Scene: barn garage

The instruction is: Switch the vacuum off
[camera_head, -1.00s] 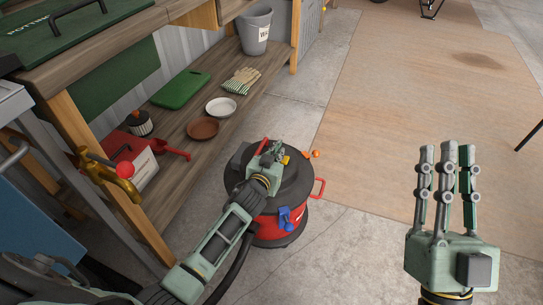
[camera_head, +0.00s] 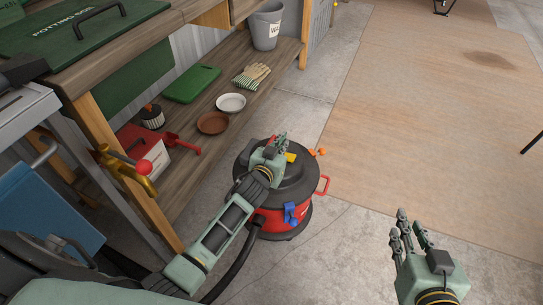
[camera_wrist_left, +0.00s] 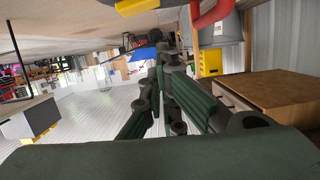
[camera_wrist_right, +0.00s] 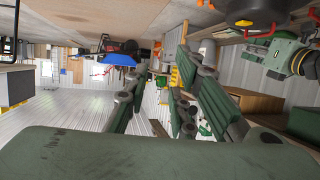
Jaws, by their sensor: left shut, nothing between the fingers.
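The vacuum (camera_head: 305,188) is a round red canister with a dark lid, standing on the concrete floor in the head view. A yellow part (camera_head: 291,158) shows on its lid, just right of my left gripper. My left gripper (camera_head: 280,142) is over the lid, shut and empty; I cannot tell if it touches the lid. Its fingers (camera_wrist_left: 166,62) come together in the left wrist view, with a red bar (camera_wrist_left: 213,14) and a yellow piece (camera_wrist_left: 131,7) above them. My right gripper (camera_head: 411,226) is open and empty, away to the right of the vacuum.
A wooden bench (camera_head: 180,130) stands left, its low shelf holding a green board (camera_head: 192,84), gloves (camera_head: 252,76), saucers and a red box. A grey bucket (camera_head: 266,27) stands behind. A dark hose (camera_head: 238,262) runs beside my left arm.

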